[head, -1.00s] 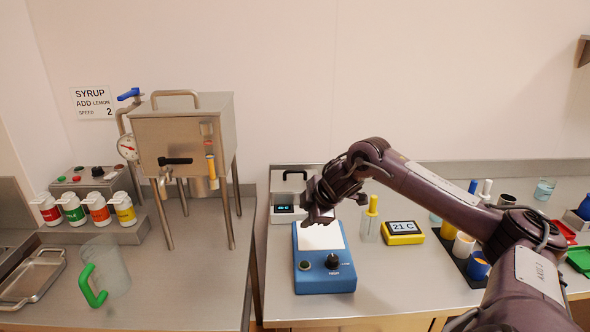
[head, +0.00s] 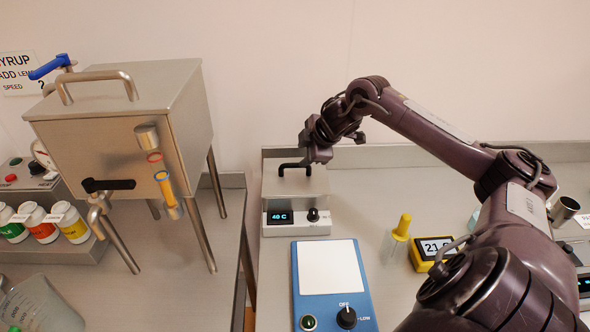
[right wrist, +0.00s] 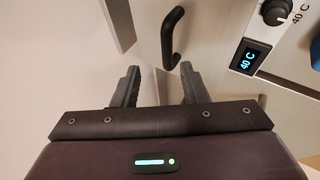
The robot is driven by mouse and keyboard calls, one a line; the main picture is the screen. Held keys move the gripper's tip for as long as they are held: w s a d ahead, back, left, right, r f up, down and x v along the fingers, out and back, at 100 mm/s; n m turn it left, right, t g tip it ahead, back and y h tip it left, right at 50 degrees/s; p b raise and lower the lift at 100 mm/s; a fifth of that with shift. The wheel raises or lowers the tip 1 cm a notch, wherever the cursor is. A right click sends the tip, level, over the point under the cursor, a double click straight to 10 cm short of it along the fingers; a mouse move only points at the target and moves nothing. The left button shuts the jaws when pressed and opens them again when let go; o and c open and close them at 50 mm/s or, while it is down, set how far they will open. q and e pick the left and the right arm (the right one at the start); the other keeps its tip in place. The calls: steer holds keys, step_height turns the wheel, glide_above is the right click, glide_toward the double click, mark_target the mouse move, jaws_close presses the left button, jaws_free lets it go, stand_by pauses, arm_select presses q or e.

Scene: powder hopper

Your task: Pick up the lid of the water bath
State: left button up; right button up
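The water bath (head: 285,222) is a steel box with a lit "40 C" display and a black knob, standing at the back left of the right-hand bench. Its steel lid (head: 280,184) lies on top and carries a black bar handle (head: 289,167). My right gripper (head: 309,160) is just beside the right end of the handle in the head view. In the right wrist view, its two fingers (right wrist: 157,85) are apart and empty, with the black handle (right wrist: 172,38) ahead, between their lines. My left gripper is not in view.
A blue hotplate (head: 330,280) with a white top stands in front of the bath. A yellow-capped dropper bottle (head: 399,235) and a yellow thermometer (head: 432,249) stand to its right. A steel hopper (head: 130,120) on legs is to the left, past a gap between benches.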

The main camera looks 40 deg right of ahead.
mark_target(296, 164)
steer(key=shift+w+a+f+p, duration=0.25)
steer(key=shift+a+f+p, duration=0.05)
steer(key=shift+f+p, duration=0.15)
steer(key=p+x, duration=0.1)
steer(key=x, duration=0.4)
steer(key=shift+s+d+f+p, duration=0.2)
steer(key=shift+s+p, duration=0.1)
steer(key=shift+p, duration=0.1)
steer(key=shift+f, duration=0.15)
steer(key=shift+a, duration=0.1)
jaws_close()
